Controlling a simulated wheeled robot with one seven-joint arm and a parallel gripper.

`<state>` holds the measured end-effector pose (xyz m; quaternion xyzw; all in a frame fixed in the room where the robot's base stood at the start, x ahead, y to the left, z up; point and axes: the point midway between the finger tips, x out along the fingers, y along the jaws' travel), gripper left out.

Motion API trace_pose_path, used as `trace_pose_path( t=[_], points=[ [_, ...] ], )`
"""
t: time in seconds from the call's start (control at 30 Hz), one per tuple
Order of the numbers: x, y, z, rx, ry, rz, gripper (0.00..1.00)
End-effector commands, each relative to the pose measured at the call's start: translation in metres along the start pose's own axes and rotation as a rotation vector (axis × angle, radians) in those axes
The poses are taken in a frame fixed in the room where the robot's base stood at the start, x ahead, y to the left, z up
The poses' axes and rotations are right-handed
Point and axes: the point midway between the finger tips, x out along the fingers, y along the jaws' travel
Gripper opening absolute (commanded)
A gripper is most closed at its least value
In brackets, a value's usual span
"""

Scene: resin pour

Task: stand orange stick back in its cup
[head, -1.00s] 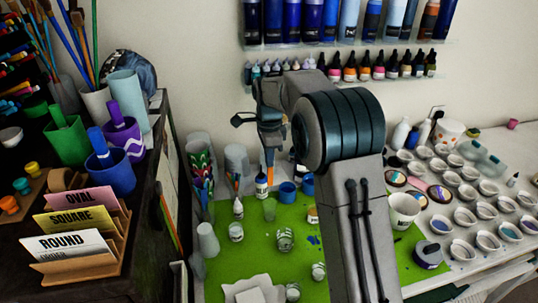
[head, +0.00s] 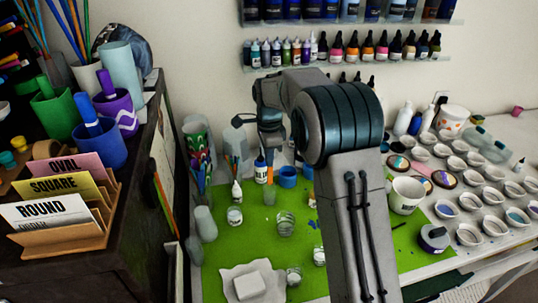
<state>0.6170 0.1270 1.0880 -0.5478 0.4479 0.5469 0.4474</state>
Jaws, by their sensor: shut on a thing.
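The orange stick (head: 270,175) hangs upright below my gripper (head: 271,152), which is shut on its upper part. A small greenish, see-through cup (head: 269,196) stands on the green mat (head: 255,235) directly under the stick in the head view. The stick's lower end meets the cup's rim in the picture; I cannot tell whether it is inside or just above or behind it. My arm partly hides the mat's right side, and the fingertips are small and dark.
A white-lidded jar (head: 235,215) and a glass jar (head: 285,223) stand nearby. A white block (head: 249,285) lies at the front.

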Motion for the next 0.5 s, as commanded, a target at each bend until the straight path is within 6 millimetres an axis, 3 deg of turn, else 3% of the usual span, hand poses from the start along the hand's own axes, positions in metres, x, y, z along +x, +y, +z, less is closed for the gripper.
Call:
trace_pose_path(
  t=[0.5],
  points=[
    [0.043,0.0,0.0,0.0,0.0,0.001,0.0]
  ],
)
